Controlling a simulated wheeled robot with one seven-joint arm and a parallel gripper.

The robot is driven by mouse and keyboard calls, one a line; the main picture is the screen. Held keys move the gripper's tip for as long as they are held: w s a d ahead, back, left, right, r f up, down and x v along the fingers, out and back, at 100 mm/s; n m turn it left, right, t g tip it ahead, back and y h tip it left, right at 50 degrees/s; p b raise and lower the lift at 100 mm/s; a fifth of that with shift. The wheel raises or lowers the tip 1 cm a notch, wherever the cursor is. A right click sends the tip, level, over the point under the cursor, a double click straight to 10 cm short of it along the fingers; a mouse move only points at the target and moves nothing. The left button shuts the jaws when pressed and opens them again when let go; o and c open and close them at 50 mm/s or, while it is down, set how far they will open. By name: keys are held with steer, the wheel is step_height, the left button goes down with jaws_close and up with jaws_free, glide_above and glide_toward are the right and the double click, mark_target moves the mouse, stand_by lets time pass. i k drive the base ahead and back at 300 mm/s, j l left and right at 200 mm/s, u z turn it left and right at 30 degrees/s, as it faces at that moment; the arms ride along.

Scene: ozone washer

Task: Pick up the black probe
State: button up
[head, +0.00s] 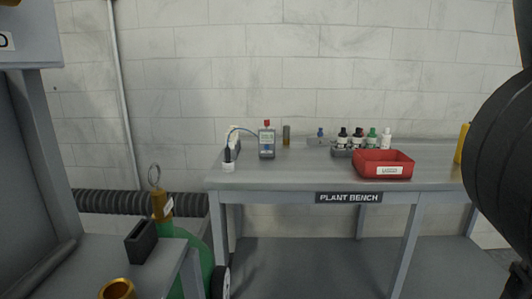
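The probe's tip is hidden in the cup. My gripper is not in view, so its state and distance from the probe do not show.
The bench (310,178) carries a red tray (383,164) at right front and a rack of small bottles (357,142) behind it. A white bottle stands behind the probe. The bench top between meter and tray is clear. A green cylinder (190,262) stands below left.

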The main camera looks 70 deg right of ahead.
mark_target(227, 150)
steer(key=z, duration=1.3)
steer(key=i+l+u, duration=0.15)
steer(key=l, duration=0.3)
steer(key=i+l+u, duration=0.2)
steer(key=l, duration=0.2)
steer(key=i+l+u, duration=0.15)
steer(key=l, duration=0.35)
steer(key=l+u, duration=0.15)
steer(key=l, duration=0.3)
